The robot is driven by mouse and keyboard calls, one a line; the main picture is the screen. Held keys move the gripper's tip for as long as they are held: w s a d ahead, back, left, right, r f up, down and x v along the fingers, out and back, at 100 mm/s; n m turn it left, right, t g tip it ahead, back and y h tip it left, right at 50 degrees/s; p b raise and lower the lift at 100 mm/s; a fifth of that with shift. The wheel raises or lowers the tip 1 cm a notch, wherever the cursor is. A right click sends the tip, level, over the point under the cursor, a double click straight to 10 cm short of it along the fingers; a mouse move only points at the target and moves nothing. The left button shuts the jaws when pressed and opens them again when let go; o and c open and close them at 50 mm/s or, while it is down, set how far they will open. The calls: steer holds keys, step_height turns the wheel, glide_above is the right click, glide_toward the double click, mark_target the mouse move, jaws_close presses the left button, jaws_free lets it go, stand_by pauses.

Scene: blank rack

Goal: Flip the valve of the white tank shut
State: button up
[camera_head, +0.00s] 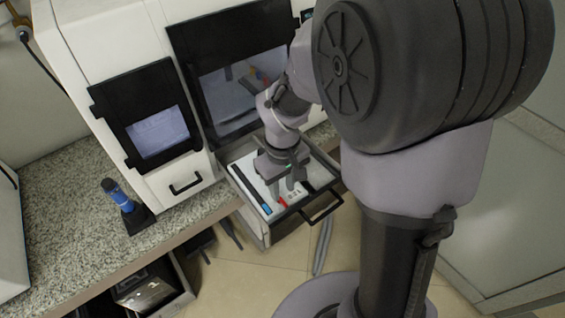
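A white tank (246,178) lies in the pulled-out drawer, its top partly covered by my gripper. A small red part (282,203), which looks like the valve's handle, shows near the drawer's front edge. A blue piece (266,210) sits to its left at the end of a dark strip. My gripper (284,190) points down over the tank, with its fingers apart and nothing seen between them. Its fingertips are close to the red part; I cannot tell whether they touch it.
The drawer (257,228) has a black handle (321,207) at its front. A black-framed window (236,75) and a screen (158,133) are on the white machine behind. A blue-and-black device (118,196) stands on the speckled counter (70,215) at left. Tiled floor lies below.

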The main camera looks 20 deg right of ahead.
mark_target(282, 201)
step_height(282, 201, up, 13)
steer(key=p, duration=0.4)
steer(key=s+a+r+m+t+y+b, duration=0.1)
steer(key=s+a+m+t+b, duration=0.1)
steer(key=s, duration=0.4)
steer(key=s+a+r+m+t+y+b, duration=0.1)
steer(key=s+m+t+b, duration=0.2)
steer(key=s+m+b, duration=0.2)
steer(key=shift+s+a+r+m+t, duration=0.2)
steer(key=shift+s+a+m+t, duration=0.15)
steer(key=shift+s, duration=0.55)
